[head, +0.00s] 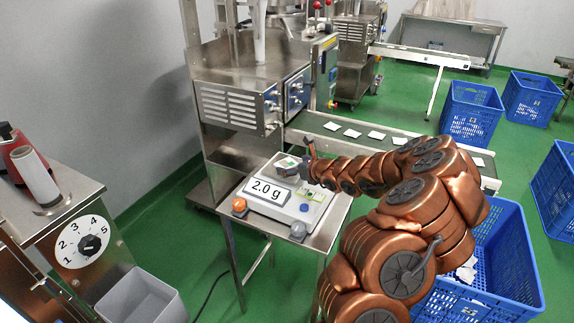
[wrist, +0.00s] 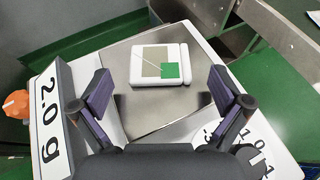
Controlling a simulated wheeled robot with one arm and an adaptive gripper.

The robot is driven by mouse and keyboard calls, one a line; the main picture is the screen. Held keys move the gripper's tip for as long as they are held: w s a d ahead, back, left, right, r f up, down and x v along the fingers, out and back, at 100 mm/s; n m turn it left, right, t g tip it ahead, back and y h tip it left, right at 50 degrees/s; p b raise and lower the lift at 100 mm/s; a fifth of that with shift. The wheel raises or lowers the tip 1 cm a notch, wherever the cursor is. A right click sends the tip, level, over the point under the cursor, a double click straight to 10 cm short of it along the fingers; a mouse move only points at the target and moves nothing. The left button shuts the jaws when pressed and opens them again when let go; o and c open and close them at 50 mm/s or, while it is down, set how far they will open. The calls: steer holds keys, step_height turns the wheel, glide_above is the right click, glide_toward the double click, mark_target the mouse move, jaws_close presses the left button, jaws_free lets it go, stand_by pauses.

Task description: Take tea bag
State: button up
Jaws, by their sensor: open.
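The tea bag (wrist: 144,76) is a white packet with a pale square, a string and a green tag. It lies flat on the metal plate (wrist: 125,110) of the scale. In the head view the tea bag (head: 287,162) shows small at the back of the scale (head: 277,210), which reads 2.0 g. My gripper (wrist: 158,91) is open and empty. Its two dark fingers stand apart in the wrist view, nearer the camera than the bag, with the bag centred between and beyond them. In the head view my gripper (head: 308,158) is over the scale, just right of the bag.
A conveyor (head: 395,137) with several white tea bags runs behind my arm. The steel packing machine (head: 250,90) stands behind the scale. Blue crates (head: 505,255) stand on the right; the nearest holds white bags. An orange button (head: 240,204) is on the scale's left. A grey bin (head: 143,298) is front left.

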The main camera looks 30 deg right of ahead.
steer(key=shift+w+a+f, duration=0.1)
steer(key=shift+w+f, duration=0.05)
steer(key=shift+w, duration=0.45)
steer(key=c, duration=0.7)
steer(key=shift+c, duration=0.3)
